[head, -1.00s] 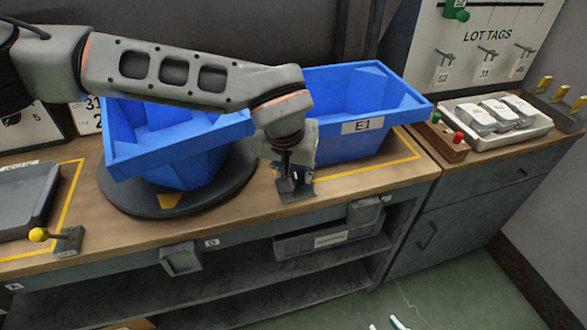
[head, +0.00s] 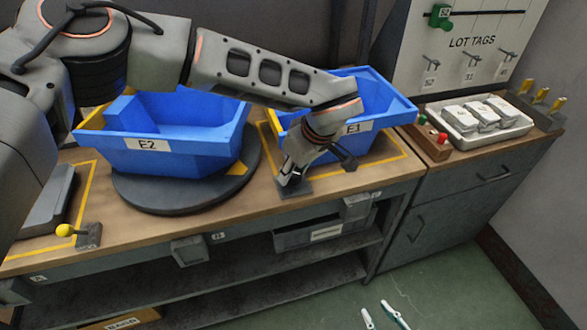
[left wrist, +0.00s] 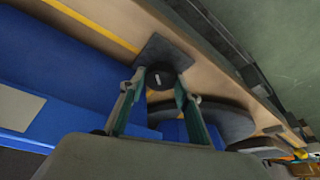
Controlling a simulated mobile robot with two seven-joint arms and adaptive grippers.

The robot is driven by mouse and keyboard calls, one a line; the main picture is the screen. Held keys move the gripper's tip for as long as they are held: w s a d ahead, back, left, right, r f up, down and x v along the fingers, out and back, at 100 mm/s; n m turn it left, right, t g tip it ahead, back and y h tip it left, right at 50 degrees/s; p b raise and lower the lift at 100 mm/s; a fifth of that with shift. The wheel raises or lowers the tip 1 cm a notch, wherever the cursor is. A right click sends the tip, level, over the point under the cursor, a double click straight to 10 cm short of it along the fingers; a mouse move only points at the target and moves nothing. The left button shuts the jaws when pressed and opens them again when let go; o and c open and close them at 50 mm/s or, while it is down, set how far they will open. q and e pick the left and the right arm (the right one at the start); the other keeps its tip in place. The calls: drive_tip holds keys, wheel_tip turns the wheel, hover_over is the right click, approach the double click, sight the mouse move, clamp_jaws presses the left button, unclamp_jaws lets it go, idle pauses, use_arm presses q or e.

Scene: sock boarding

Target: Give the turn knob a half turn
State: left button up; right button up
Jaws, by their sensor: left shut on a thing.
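The turn knob (left wrist: 160,77) is a dark round cap with a white mark, on a dark square plate in the left wrist view. The plate (head: 303,188) lies on the bench in front of bin E1 in the head view. My left gripper (head: 289,181) reaches down to it and hides most of the knob. In the left wrist view my left gripper (left wrist: 160,88) has its two fingers on either side of the knob, shut on it. My right gripper (head: 381,316) shows only its fingertips at the bottom edge, apart and empty over the floor.
Blue bin E2 (head: 185,157) stands on a dark round turntable (head: 175,203). Blue bin E1 (head: 375,132) is behind my left gripper. A yellow-tipped lever (head: 66,230) is at the front left. A tray (head: 480,130) of white pieces stands at right.

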use_arm(q)
drive_tip(key=shift+d+f+n+g+y, duration=0.1)
drive_tip(key=shift+n+g+y, duration=0.45)
drive_tip(key=shift+n, duration=1.35)
